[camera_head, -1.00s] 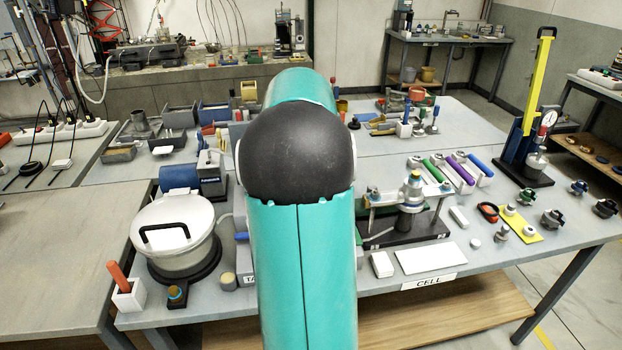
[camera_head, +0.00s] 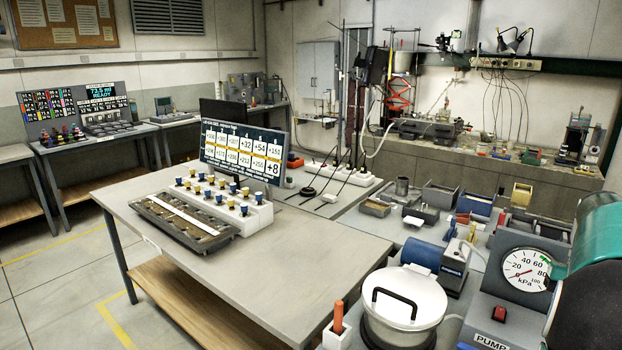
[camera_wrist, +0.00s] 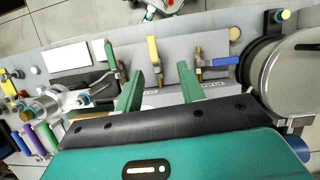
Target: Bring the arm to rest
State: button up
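My gripper (camera_wrist: 160,69) shows in the wrist view as two green fingers, spread apart with nothing between them. It is above the bench (camera_wrist: 215,28), with valves with green, yellow (camera_wrist: 154,56) and blue (camera_wrist: 188,78) handles just beyond the fingertips. I cannot tell how far above them it is. In the head view, only a teal and black part of my arm (camera_head: 590,300) shows at the right edge. My gripper is out of that view.
The round lidded vessel (camera_head: 405,300) and the pump box with a gauge (camera_head: 525,268) stand near my arm; the vessel also shows in the wrist view (camera_wrist: 292,75). A table (camera_head: 290,255) holds a display (camera_head: 243,158) and a rack of coloured knobs. Open floor (camera_head: 60,290) lies left.

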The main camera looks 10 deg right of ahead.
jog(key=w+a+r+n+t+h, duration=0.1)
jog(key=w+a+n+t+h, duration=0.15)
jog(key=a, duration=0.75)
jog(key=w+a+r+n+t+h, duration=0.1)
jog(key=w+a+n, duration=0.15)
jog(key=a, duration=0.75)
jog(key=s+a+f+n+t, duration=0.1)
jog(key=s+a+n+t, duration=0.1)
jog(key=a, duration=0.6)
jog(key=s+a+f+n+t, duration=0.2)
jog(key=a+t, duration=0.1)
jog(key=a, duration=0.6)
jog(key=shift+s+a+y, duration=0.25)
jog(key=shift+a+y, duration=0.05)
jog(key=shift+y, duration=0.05)
jog(key=shift+d+f, duration=0.1)
jog(key=shift+d, duration=0.05)
